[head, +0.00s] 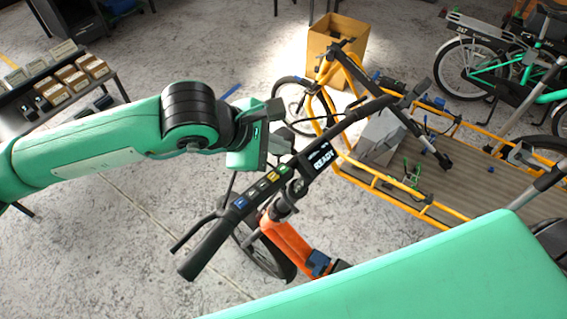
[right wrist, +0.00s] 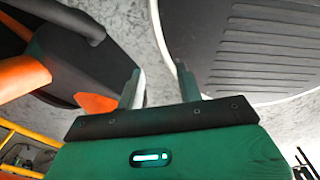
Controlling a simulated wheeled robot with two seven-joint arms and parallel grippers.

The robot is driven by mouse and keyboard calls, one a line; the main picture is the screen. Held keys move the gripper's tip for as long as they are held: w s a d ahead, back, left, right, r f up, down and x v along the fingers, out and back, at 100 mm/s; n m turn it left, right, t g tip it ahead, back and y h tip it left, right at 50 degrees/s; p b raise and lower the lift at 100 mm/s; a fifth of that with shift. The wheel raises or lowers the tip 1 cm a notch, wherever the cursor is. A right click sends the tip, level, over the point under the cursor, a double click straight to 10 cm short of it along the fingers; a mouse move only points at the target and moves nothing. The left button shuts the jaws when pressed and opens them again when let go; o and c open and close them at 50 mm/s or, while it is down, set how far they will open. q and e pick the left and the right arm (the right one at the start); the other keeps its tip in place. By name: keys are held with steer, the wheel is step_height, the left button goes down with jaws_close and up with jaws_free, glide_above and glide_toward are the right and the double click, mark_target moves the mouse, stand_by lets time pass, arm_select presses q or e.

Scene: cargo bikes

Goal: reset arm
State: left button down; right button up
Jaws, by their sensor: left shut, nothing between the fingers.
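My left arm comes in from the left of the head view. Its gripper (head: 279,132) is shut and empty, above and beside the black handlebar (head: 213,248) of an orange bike (head: 287,243). A panel on the bar reads READY (head: 321,160). Whether the gripper touches the bar cannot be told. My right gripper (right wrist: 158,87) shows in the right wrist view, with its two fingers apart and nothing between them. A large green part of mine covers the lower right of the head view.
A yellow cargo bike frame (head: 378,178) with a grey box (head: 381,137) on its deck stands at the right. A cardboard box (head: 338,36) is behind it. A shelf with small boxes (head: 75,79) is at the left. Concrete floor is clear at lower left.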

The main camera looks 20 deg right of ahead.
arm_select(q)
step_height(320, 180, up, 3)
steer(key=shift+f, duration=0.15)
stand_by(0.4)
